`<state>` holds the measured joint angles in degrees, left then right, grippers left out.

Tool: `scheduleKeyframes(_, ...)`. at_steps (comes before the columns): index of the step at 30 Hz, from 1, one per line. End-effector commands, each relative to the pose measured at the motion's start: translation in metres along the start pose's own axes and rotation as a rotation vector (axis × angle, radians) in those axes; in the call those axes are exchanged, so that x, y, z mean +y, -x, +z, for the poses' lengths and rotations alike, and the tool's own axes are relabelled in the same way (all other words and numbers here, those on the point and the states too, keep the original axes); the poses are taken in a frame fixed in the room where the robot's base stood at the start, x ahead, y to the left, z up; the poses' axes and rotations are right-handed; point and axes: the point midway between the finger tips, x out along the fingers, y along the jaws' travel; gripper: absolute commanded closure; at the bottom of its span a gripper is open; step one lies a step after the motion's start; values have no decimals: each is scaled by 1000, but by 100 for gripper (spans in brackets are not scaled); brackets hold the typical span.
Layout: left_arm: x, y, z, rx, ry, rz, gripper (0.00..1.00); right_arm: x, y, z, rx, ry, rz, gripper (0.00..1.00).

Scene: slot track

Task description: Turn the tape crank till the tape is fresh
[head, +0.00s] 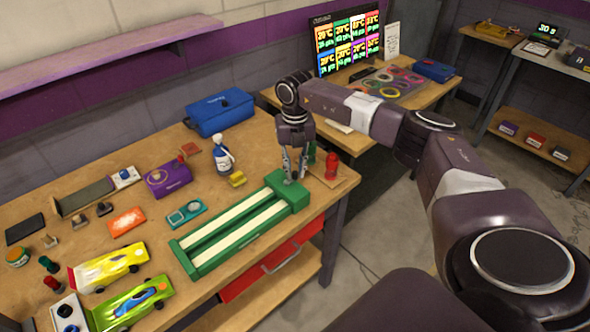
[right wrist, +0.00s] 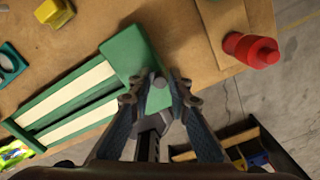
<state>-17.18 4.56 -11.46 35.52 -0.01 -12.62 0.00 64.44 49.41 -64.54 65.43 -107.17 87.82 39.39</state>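A green frame (head: 205,268) with two cream tape strips (head: 235,229) lies on the workbench. A green block (head: 291,194) forms its right end; the block also shows in the right wrist view (right wrist: 125,58). A small grey knob (right wrist: 159,84), which looks like the crank's, stands at the block's edge in the right wrist view. My right gripper (head: 295,178) points down over the block. In the right wrist view its fingers (right wrist: 158,95) are apart, with the knob between or just beyond the tips; contact cannot be told. My left gripper is not in view.
A red bottle-like piece (head: 331,166) stands just right of the gripper on a small board. A white-and-blue bottle (head: 223,157), a yellow block (head: 237,179) and a blue case (head: 220,111) lie behind the frame. Toy cars (head: 110,267) are at the left.

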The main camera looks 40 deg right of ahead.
Motion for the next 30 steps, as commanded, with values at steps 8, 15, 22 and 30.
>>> scheduleKeyframes(8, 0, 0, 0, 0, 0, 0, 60, 0, -1, -1, 3, 1, -1, 70)
scheduleKeyframes(15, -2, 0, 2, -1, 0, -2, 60, 0, 13, 0, 1, 1, 0, 70)
scheduleKeyframes(22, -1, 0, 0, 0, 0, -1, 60, 0, 60, 0, -1, 1, 1, 70)
scheduleKeyframes(30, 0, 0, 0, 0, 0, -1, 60, 0, 107, 0, 1, 1, 0, 70)
